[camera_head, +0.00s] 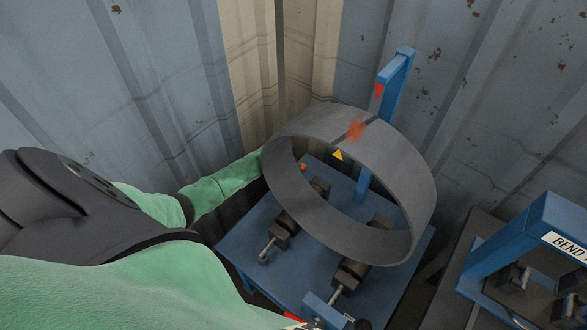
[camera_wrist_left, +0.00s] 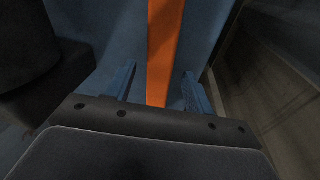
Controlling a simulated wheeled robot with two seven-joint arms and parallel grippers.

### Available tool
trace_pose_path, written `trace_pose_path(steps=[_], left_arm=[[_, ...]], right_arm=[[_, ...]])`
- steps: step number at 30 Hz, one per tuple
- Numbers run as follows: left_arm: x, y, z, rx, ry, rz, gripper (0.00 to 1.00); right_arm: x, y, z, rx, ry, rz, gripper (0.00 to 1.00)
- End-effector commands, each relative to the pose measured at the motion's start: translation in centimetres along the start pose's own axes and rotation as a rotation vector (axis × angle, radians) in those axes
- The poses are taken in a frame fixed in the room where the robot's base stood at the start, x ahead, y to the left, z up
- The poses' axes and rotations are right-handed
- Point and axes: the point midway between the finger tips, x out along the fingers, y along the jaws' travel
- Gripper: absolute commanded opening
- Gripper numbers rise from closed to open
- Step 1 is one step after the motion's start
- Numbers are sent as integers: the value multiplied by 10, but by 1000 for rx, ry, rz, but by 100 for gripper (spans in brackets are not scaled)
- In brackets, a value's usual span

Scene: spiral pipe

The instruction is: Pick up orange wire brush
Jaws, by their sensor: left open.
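In the left wrist view, a long orange bar, likely the handle of the orange wire brush (camera_wrist_left: 163,50), runs from the top edge down between the two blue fingers of my left gripper (camera_wrist_left: 159,75). The fingers are open, with a gap on each side of the orange bar. The brush's bristles are not visible there. In the head view, my left arm in its green sleeve reaches behind the grey ring, and its gripper is hidden. A small orange spot (camera_head: 303,167) shows inside the ring; I cannot tell if it is the brush. My right gripper is not in view.
The large grey pipe ring (camera_head: 288,190) stands tilted on a blue bench (camera_head: 240,245) with several dark clamps. A blue post (camera_head: 395,75) rises behind it. Another blue fixture (camera_head: 520,235) stands at right. Corrugated metal walls (camera_head: 170,70) close in behind.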

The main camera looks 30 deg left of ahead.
Motion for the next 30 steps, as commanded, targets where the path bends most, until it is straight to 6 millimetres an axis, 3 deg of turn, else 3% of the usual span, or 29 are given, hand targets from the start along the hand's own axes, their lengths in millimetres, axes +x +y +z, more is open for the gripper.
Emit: trace_pose_path(steps=[23, 26, 30], left_arm=[[5, 0, 0, 0, 0, 0, 53], [5, 0, 0, 0, 0, 0, 39], [5, -1, 0, 0, 0, 0, 12]], right_arm=[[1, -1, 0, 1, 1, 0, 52], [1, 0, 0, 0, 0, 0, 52], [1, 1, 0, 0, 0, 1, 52]])
